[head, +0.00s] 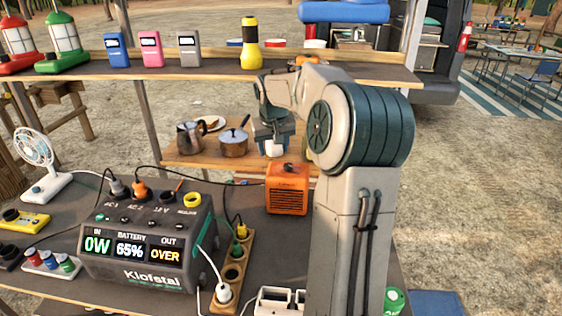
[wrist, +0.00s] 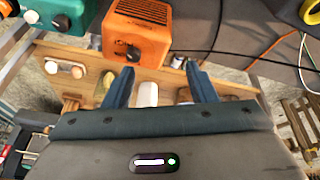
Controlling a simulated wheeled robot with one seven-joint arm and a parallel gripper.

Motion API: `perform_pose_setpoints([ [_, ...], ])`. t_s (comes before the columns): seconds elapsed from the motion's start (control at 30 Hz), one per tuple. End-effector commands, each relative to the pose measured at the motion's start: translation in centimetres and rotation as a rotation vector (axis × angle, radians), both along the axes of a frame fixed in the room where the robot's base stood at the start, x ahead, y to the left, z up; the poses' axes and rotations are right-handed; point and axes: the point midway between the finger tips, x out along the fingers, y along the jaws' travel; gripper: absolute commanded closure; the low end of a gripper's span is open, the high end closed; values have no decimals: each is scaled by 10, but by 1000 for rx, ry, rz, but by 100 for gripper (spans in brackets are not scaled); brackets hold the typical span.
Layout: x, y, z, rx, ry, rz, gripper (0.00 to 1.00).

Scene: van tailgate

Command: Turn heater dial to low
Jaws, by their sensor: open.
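The orange heater (head: 288,190) stands on the dark table, just right of the power station. In the head view a small dark dial (head: 288,167) shows on top of it. In the wrist view the heater (wrist: 140,28) is upper left, with a dark round dial (wrist: 133,52) on its near face. My gripper (head: 272,148) is above and behind the heater in the head view. In the wrist view its two blue fingers (wrist: 161,78) are spread apart with nothing held between them. The fingertips are apart from the dial, which lies near the left one.
The Klofstal power station (head: 150,245) shows 0W, 65% and OVER. A wooden power strip (head: 236,268) with plugs and cables lies beside it. A shelf (head: 230,73) with lanterns and small devices spans above.

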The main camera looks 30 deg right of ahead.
Motion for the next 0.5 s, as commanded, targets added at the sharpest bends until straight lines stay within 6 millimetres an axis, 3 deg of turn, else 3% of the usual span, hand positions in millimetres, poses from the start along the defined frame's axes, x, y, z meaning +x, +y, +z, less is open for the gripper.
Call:
perform_pose_setpoints([
  [0.03, 7, -21, -3, 18, -16, -27, 48],
  [0.1, 14, -43, -4, 32, -36, -53, 48],
  [0.2, 19, -64, -4, 46, -58, -80, 48],
  [0.37, 23, -78, -8, 55, -71, -96, 48],
  [0.5, 29, -80, -24, 55, -71, -95, 48],
])
